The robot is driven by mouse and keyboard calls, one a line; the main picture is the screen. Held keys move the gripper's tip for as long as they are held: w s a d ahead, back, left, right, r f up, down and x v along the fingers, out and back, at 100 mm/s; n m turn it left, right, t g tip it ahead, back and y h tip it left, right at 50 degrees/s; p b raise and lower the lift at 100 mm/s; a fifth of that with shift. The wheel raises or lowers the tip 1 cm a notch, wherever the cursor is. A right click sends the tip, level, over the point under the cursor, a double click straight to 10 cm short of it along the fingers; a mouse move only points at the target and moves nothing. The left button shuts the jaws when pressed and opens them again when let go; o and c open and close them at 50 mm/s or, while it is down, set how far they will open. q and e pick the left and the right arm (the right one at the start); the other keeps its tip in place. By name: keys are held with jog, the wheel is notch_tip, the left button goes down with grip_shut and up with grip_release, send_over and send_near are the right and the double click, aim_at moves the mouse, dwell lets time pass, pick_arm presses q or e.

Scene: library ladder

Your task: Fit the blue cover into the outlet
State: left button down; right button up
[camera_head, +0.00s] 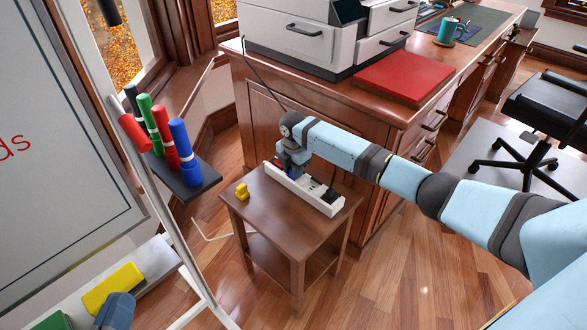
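A white outlet strip (325,207) lies on the small brown side table, with dark parts along its right half. My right arm comes in from the right, and my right gripper (291,165) points down at the strip's left end. A small bit of blue (291,173), which may be the blue cover, shows just under the gripper. The gripper and arm hide most of it. I cannot tell whether the fingers are closed on it or whether it sits in the strip.
A small yellow piece (242,191) lies left of the strip on the side table (262,221). A wooden desk (272,104) with a printer (300,38) and red book (403,77) stands behind. A whiteboard with a marker holder (188,182) is on the left.

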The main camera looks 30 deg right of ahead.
jog(key=shift+o, duration=1.3)
jog(key=shift+r, duration=0.25)
pick_arm(q)
jog(key=r+p, duration=0.1)
jog(key=r+t+p, duration=0.1)
jog(key=r+p, duration=0.1)
jog(key=r+t+p, duration=0.1)
jog(key=r, duration=0.1)
jog(key=shift+s+a+r, duration=0.15)
jog(key=shift+s+a, duration=0.05)
jog(key=shift+a, duration=0.1)
pick_arm(e)
notch_tip(320, 180, up, 12)
jog(key=shift+f, duration=0.1)
